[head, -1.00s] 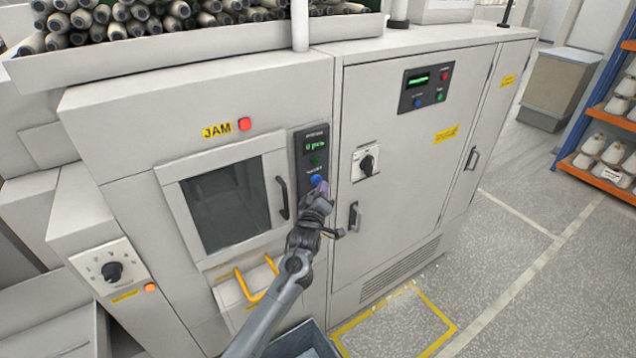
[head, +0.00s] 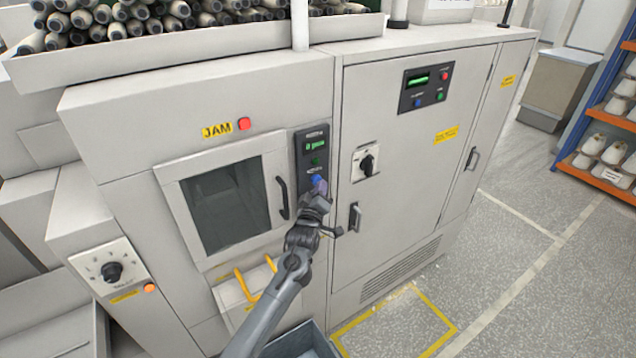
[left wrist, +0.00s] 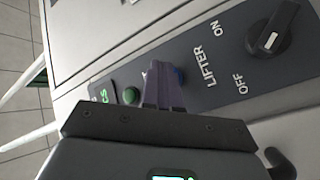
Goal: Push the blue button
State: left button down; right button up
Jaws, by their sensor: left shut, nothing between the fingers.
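The blue button (head: 316,178) is at the lower end of a dark narrow control panel (head: 309,139) on the machine's front. In the left wrist view the blue button (left wrist: 180,75) shows only as a sliver behind my fingers. My left gripper (head: 321,187) is shut and empty, its purplish fingertips right at the blue button. In the left wrist view the fingers (left wrist: 163,84) overlap the button; I cannot tell whether they touch it or whether it is pressed in. My right gripper is not in view.
A green button (left wrist: 131,94) sits beside the blue one. A LIFTER knob (left wrist: 272,40) is on the same cabinet. A door handle (head: 283,197) stands left of the panel. Another panel (head: 426,87) with small buttons is at upper right. A blue bin (head: 325,345) stands below.

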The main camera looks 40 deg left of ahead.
pick_arm(q)
jog(key=shift+w+a, duration=0.1)
jog(key=shift+a, duration=0.15)
dwell(0.4)
jog(key=shift+d, duration=0.1)
jog(key=shift+s+d+p, duration=0.3)
jog(key=shift+d+p, duration=0.05)
jog(key=shift+d, duration=0.45)
jog(key=d+p, duration=0.1)
jog(key=d, duration=0.1)
jog(key=s+d+p, duration=0.1)
jog(key=d, duration=0.1)
jog(key=shift+s+d, duration=0.2)
jog(key=shift+d, duration=0.2)
